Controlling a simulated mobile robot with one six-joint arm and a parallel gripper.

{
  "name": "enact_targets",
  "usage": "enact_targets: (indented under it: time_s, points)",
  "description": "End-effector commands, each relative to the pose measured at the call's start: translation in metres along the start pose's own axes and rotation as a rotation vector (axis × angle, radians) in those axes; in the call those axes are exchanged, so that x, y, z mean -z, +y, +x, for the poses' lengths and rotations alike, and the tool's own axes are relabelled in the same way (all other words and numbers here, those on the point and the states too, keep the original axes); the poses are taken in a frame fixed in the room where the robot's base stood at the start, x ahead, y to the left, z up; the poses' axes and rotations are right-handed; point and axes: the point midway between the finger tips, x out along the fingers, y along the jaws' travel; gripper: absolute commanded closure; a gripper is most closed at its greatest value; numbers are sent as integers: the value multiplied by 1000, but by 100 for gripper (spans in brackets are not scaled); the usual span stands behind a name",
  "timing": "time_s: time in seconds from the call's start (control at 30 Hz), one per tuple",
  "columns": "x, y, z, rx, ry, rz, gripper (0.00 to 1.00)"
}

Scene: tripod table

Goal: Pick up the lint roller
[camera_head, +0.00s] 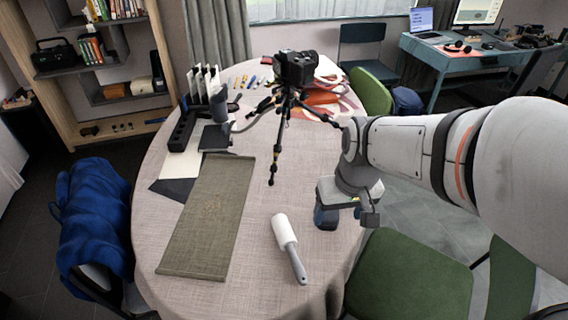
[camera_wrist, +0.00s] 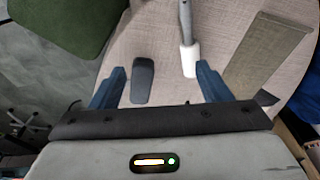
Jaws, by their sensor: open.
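The lint roller (camera_head: 285,232) lies on the round table, with a white roller and a grey handle pointing to the near edge. In the wrist view the lint roller (camera_wrist: 188,60) shows its white end close to the right finger, and its handle runs off the top. My gripper (camera_head: 340,216) is open and empty, to the right of the roller in the head view. In the wrist view its two blue fingers (camera_wrist: 160,68) are spread wide. A dark grey oblong object (camera_wrist: 143,80) shows between them, near the left finger. I cannot tell whether the fingers touch anything.
An olive runner (camera_head: 212,215) lies left of the roller. A camera on a tripod (camera_head: 294,70) stands behind, its legs spread over the table. A green chair (camera_head: 412,280) is close to the table's right side.

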Motion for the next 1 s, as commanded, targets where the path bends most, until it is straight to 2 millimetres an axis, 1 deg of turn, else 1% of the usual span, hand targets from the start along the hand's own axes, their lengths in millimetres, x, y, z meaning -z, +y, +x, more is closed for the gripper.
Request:
enact_targets:
  time_s: [0.03, 0.1, 0.17, 0.2, 0.3, 0.4, 0.5, 0.6, 0.87, 1.0]
  points:
    - [11, -7, 26, 20, -34, -41, 27]
    - [26, -16, 51, 45, -65, -95, 27]
    - [37, -24, 74, 64, -89, -138, 27]
    - [43, -29, 88, 76, -104, -165, 27]
    - [55, -40, 121, 101, -135, -221, 27]
    - [62, -49, 145, 119, -158, -261, 27]
    - [66, -55, 160, 129, -171, -287, 27]
    - [67, -58, 170, 135, -178, -299, 27]
    - [62, -62, 197, 135, -179, -301, 27]
    - [59, -67, 217, 136, -181, -302, 27]
